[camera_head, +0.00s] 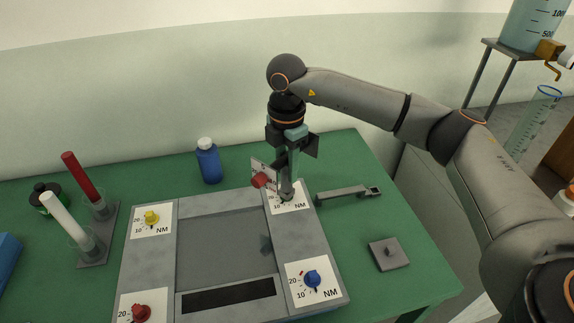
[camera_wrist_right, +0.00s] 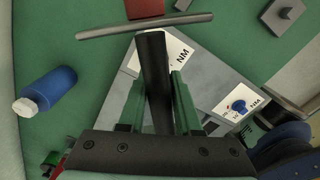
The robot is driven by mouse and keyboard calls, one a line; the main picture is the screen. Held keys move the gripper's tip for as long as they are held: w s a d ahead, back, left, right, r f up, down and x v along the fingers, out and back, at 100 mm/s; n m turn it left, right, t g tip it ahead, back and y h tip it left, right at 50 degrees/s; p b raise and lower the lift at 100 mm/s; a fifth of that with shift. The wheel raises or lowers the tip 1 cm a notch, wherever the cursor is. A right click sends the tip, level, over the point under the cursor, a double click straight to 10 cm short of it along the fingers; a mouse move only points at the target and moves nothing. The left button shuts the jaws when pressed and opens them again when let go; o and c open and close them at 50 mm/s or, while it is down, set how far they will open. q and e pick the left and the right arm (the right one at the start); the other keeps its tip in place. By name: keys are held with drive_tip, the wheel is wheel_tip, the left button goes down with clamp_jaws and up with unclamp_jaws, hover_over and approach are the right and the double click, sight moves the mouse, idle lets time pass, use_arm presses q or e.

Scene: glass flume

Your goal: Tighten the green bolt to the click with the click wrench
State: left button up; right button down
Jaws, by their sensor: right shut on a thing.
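My right gripper (camera_head: 287,150) points down over the far right corner of the grey fixture (camera_head: 160,250). It is shut on an upright dark tool, likely the click wrench (camera_wrist_right: 154,75), whose dark shaft shows between the fingers in the right wrist view. In the head view the tool's grey lower end (camera_head: 287,188) comes down on the corner's white NM card (camera_head: 296,201). The green bolt is not seen; the tool's end may cover it. A red piece (camera_head: 260,180) and a pale plate show beside the tool. My left gripper is out of view.
Yellow (camera_head: 152,217), red (camera_head: 140,313) and blue (camera_head: 312,279) bolts sit on the other NM cards. A blue bottle (camera_head: 208,162) stands behind. A grey bar (camera_head: 345,195) and square block (camera_head: 388,254) lie to the right. White and red cylinders (camera_head: 85,178) stand left.

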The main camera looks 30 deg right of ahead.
drive_tip(key=shift+r, duration=0.1)
drive_tip(key=shift+m, duration=0.9)
drive_tip(key=shift+n, duration=0.6)
drive_tip(key=shift+r, duration=0.1)
drive_tip(key=shift+r+p, duration=2.05)
drive_tip(key=shift+r, duration=0.4)
